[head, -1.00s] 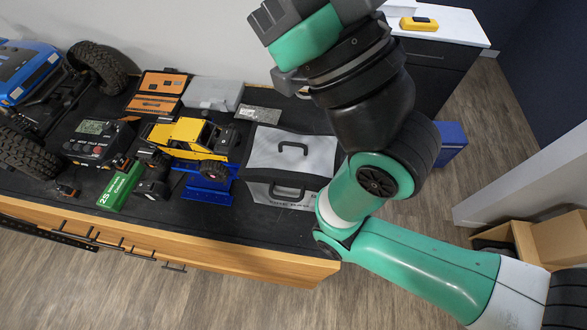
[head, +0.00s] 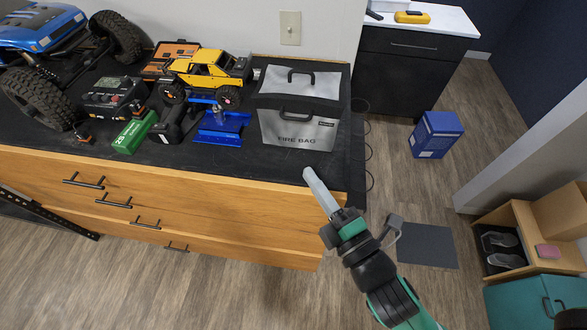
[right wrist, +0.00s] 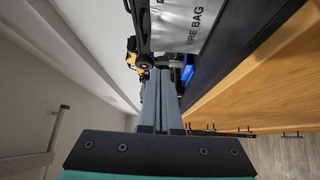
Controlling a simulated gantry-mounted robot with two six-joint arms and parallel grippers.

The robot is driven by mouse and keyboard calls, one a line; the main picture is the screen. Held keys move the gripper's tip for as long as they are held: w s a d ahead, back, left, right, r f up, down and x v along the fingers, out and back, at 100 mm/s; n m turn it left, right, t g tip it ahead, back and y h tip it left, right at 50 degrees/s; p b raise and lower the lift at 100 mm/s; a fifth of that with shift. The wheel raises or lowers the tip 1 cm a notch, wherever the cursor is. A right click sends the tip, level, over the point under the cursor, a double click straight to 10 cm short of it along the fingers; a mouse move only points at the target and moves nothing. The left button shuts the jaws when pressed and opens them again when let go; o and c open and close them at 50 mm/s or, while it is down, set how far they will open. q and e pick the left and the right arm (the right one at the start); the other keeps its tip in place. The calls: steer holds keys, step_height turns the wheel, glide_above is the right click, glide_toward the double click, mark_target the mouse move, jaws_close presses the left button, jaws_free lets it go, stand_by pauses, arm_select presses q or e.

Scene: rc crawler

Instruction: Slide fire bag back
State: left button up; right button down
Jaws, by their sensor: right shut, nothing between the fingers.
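The fire bag (head: 298,128) is a silver-grey box-shaped bag with black handles and FIRE BAG lettering on its front. It stands upright near the right end of the black bench top. Its lettered face also shows at the top of the right wrist view (right wrist: 190,22). My right gripper (head: 308,172) is shut and empty. Its long grey fingers point up toward the bag's front, by the bench's front edge, and appear apart from the bag. The closed fingers also show in the right wrist view (right wrist: 162,75). My left gripper is not in view.
A blue stand (head: 220,127) is left of the bag, with a yellow crawler (head: 208,70) behind it. A green battery box (head: 133,133) and a charger (head: 112,97) lie further left. The wooden bench front (head: 200,200) has drawer handles. A wall is behind.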

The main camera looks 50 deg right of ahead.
step_height(320, 180, down, 4)
steer(key=r, duration=0.1)
glide_toward(286, 134)
steer(key=shift+n+g, duration=0.3)
steer(key=w, duration=0.1)
steer(key=w+a, duration=0.1)
steer(key=w+a+r, duration=0.1)
steer(key=shift+w, duration=0.35)
steer(key=shift+w+d+p, duration=0.2)
steer(key=shift+w+d, duration=0.15)
steer(key=shift+d, duration=0.25)
steer(key=shift+w+d+p, duration=0.2)
steer(key=shift+w+d, duration=0.2)
steer(key=shift+d, duration=0.25)
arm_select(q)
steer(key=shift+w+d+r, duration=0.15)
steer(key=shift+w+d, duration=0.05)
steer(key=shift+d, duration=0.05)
arm_select(e)
steer(key=shift+w+d+f, duration=0.15)
steer(key=shift+w+d, duration=0.2)
steer(key=shift+d, duration=0.25)
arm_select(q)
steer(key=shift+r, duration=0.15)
